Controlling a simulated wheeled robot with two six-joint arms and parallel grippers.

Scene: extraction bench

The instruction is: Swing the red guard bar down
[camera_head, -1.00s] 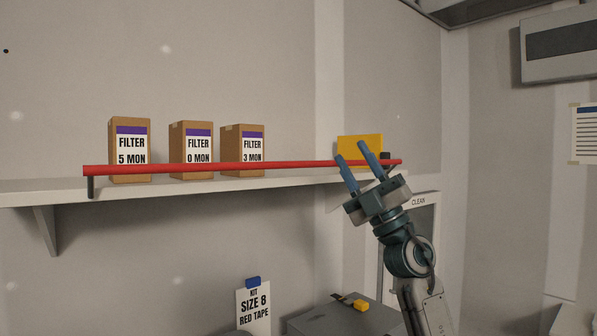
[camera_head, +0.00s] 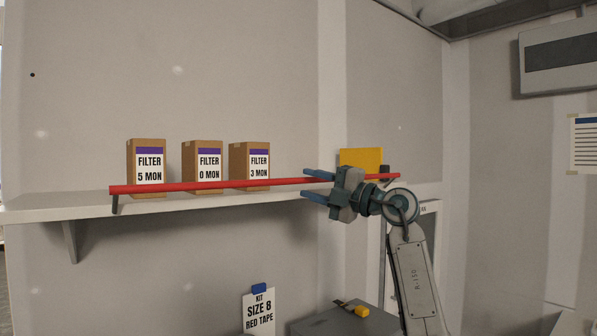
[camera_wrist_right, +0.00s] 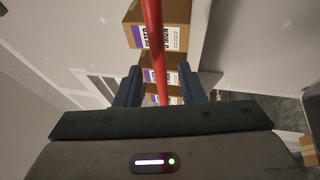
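The red guard bar (camera_head: 220,185) runs level across the front of the shelf, before the filter boxes. A dark bracket (camera_head: 115,204) holds its left end, and a dark mount (camera_head: 385,172) is at its right end. My right gripper (camera_head: 311,184) points left near the bar's right part, one blue finger above the bar's line and one below. In the right wrist view the bar (camera_wrist_right: 156,60) passes between the two open fingers (camera_wrist_right: 165,85), with gaps on both sides. My left gripper is not in view.
Three filter boxes, 5 MON (camera_head: 148,165), 0 MON (camera_head: 203,163) and 3 MON (camera_head: 250,163), stand on the white shelf (camera_head: 55,208). A yellow panel (camera_head: 360,157) is behind the bar's right end. A kit sign (camera_head: 258,312) and grey box (camera_head: 340,322) are below.

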